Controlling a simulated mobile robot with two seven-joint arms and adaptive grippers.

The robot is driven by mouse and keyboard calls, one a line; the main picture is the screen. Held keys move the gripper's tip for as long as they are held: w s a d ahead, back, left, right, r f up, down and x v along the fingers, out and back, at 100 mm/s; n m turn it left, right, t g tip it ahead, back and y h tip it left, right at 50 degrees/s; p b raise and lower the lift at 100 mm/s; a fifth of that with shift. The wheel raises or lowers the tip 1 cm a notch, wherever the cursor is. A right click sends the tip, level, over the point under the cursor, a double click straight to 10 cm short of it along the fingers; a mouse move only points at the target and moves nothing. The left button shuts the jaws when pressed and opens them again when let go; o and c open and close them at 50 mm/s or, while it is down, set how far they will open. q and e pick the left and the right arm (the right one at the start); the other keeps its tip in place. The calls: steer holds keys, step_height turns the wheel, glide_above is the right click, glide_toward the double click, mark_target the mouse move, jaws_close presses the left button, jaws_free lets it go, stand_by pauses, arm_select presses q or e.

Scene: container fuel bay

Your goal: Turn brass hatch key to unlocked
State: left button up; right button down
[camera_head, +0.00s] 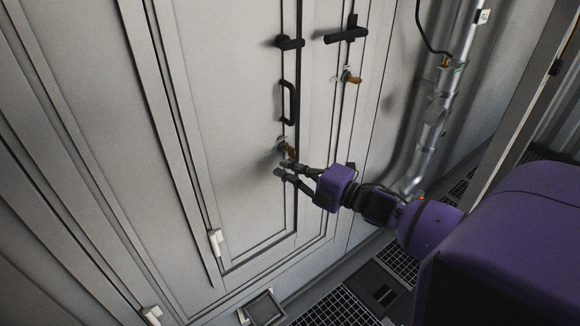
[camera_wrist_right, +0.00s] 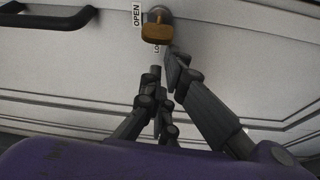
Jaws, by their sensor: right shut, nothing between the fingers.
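A brass hatch key (camera_head: 291,151) sits in a round lock on the pale hatch door (camera_head: 235,110), below a black pull handle. In the right wrist view the brass key (camera_wrist_right: 157,34) is at top centre, with an "OPEN" label (camera_wrist_right: 137,15) beside it on the left. A second label below the key is partly hidden; only "LO" reads. My right gripper (camera_head: 282,169) is shut and empty, its fingertips just below the key. In the wrist view its fingertips (camera_wrist_right: 165,72) lie just under the key, apparently apart from it. My left gripper is out of view.
Above are the black pull handle (camera_head: 289,101) and a black lever (camera_head: 290,42). To the right are another black lever (camera_head: 346,35) and a second brass key (camera_head: 351,76). A metal pipe (camera_head: 433,115) runs down the wall. Floor grating (camera_head: 335,307) lies below.

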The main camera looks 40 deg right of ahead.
stand_by(0.5)
steer(key=v, duration=1.2)
